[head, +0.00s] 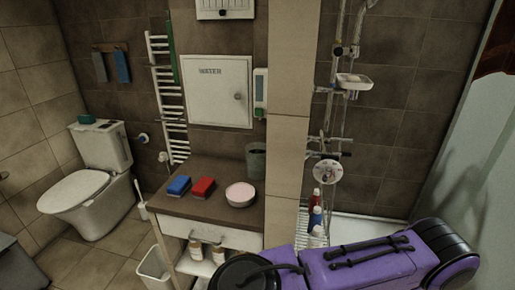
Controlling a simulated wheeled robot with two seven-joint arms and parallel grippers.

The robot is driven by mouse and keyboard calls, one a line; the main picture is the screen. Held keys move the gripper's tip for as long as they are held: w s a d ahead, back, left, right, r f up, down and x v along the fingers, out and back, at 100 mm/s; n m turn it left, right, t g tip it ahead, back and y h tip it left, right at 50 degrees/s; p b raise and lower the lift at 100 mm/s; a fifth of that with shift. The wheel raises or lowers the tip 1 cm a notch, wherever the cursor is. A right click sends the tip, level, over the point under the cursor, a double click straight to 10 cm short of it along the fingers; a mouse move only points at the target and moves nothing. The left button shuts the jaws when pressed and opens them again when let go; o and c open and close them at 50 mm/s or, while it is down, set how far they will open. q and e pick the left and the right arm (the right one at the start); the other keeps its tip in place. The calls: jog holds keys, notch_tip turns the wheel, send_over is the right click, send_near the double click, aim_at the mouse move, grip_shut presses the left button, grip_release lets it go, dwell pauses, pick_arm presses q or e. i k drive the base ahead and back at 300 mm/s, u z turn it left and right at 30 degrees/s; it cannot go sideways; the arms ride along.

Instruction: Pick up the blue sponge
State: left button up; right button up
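The blue sponge (179,186) lies on the left part of the brown counter top (221,220), close to its left edge. It has a dark lower layer. A red sponge (203,187) lies just to its right, with a small gap between them. The blue sponge is in full view and nothing touches it from above. Neither of my grippers is in view. A purple and black link of my own arm crosses the bottom right, in front of the counter.
A round dish with a pink top (240,194) stands right of the sponges. A grey cup (256,158) stands at the counter's back right corner, beside a tiled pillar (289,120). Below are shelf bottles (195,249) and a white bin (155,268). A toilet (88,190) stands left.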

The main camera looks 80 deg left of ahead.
aim_at(179, 186)
jog(key=z, duration=0.1)
jog(key=k, duration=1.6)
jog(key=u, duration=0.75)
